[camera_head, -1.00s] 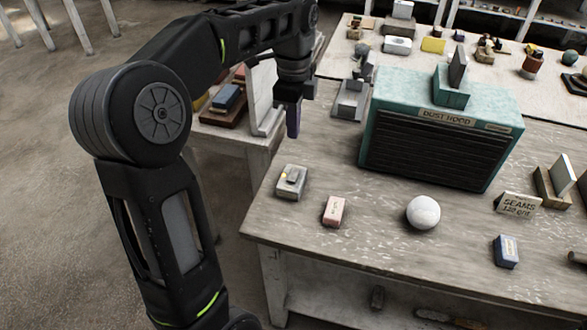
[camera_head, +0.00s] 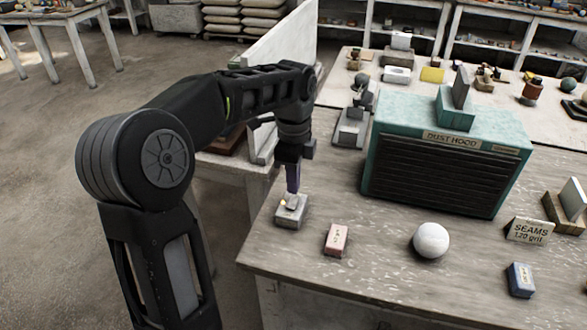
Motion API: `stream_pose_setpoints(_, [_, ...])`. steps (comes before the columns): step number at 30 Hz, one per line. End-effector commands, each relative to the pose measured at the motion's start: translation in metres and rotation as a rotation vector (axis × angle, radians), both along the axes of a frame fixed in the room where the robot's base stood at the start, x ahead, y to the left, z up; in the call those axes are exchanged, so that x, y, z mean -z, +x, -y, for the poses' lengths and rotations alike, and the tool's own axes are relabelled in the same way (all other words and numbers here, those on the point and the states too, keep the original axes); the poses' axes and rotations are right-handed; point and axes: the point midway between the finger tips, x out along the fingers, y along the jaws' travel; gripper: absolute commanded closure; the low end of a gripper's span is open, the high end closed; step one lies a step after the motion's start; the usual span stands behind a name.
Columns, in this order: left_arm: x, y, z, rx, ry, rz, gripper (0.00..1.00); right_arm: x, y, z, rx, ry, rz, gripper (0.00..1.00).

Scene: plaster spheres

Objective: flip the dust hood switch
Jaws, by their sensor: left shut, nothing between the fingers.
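The dust hood (camera_head: 440,170) is a teal box with a dark slatted front and a "DUST HOOD" label, standing on the worn wooden table. A small grey switch box (camera_head: 290,216) with a rocker and a small yellow light sits near the table's left edge. My left gripper (camera_head: 293,190) points down, shut and empty, with its tip right over the top of the switch box. I cannot tell whether the tip touches the rocker, which it partly hides. My right gripper is not in view.
A white sphere (camera_head: 431,240), a pink block (camera_head: 336,240), a blue block (camera_head: 521,280) and a "SEAMS 120 grit" sign (camera_head: 529,231) stand in front of the hood. A grey stand (camera_head: 351,128) is at the hood's left. The table front is mostly clear.

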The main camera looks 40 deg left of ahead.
Motion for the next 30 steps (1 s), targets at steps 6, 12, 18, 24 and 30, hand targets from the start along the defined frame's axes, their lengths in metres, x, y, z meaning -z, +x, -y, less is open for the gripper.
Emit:
stream_pose_setpoints(6, [0.034, -0.001, 0.0, 0.0, 0.001, -0.001, 1.0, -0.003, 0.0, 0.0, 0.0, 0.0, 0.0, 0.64])
stream_pose_setpoints(12, [0.046, 0.0, -0.001, 0.0, 0.001, 0.001, 1.0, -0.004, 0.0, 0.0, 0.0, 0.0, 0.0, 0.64])
stream_pose_setpoints(18, [0.047, 0.0, 0.0, 0.0, 0.001, 0.001, 1.0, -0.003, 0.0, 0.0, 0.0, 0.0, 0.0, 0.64])
stream_pose_setpoints(24, [0.051, 0.0, 0.0, 0.0, 0.006, 0.013, 1.0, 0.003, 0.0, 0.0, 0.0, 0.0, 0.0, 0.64])
stream_pose_setpoints(30, [0.062, 0.001, -0.001, -0.001, 0.033, 0.094, 1.0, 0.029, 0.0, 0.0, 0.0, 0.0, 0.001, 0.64])
